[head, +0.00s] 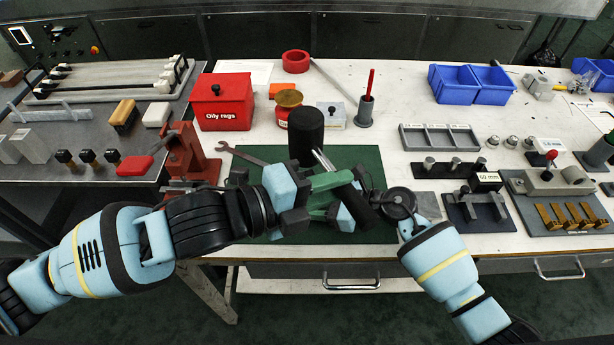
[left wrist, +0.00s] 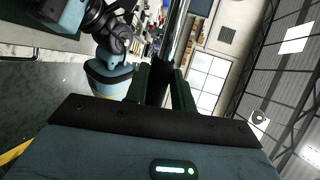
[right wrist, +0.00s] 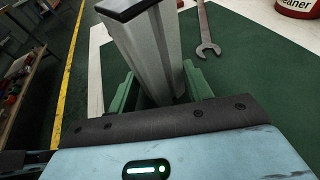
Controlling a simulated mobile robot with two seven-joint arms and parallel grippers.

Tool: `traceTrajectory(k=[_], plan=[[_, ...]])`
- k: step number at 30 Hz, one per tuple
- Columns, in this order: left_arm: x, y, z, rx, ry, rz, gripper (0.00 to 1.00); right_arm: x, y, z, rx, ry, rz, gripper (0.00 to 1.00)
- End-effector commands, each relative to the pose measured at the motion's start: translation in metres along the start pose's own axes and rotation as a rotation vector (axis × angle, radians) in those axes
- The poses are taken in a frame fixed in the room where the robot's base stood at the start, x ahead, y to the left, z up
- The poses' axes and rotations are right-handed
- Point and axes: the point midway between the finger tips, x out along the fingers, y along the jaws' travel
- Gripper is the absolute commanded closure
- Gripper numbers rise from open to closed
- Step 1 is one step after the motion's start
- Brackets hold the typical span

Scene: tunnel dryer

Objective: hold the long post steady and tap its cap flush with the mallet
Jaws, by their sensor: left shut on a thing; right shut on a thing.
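The mallet shows in the head view with its black head (head: 305,130) above the green mat, a thin silver shaft (head: 323,160) and a black handle. My left gripper (head: 337,195) is shut on that handle, which also shows between its green fingers in the left wrist view (left wrist: 160,88). My right gripper (right wrist: 160,95) is shut on the long grey post (right wrist: 150,45), and its fingers flank the sides. The black cap (right wrist: 127,8) sits at the post's end, cut by the frame edge; I cannot tell if it is flush. The post is mostly hidden in the head view.
A green mat (head: 370,165) lies under the grippers. A wrench (head: 240,153) lies at its left edge. A red oily-rags box (head: 221,103) and a red clamp stand (head: 190,150) are to the left. Grey trays (head: 438,137) and fixtures stand to the right.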

Motion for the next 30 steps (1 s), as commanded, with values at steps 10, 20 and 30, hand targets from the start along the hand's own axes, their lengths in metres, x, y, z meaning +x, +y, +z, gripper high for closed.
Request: traceTrajectory(k=[10,20,30], plan=[[0.000,-0.002,0.000,0.005,0.000,-0.005,1.00,0.000,0.000,0.000,0.000,0.001,0.000,0.47],[0.000,-0.002,0.000,0.005,0.000,-0.005,1.00,0.000,0.000,0.000,0.000,0.001,0.000,0.24],[0.000,-0.002,0.000,0.005,0.000,-0.005,1.00,-0.020,-0.001,-0.001,-0.002,0.002,-0.002,0.24]])
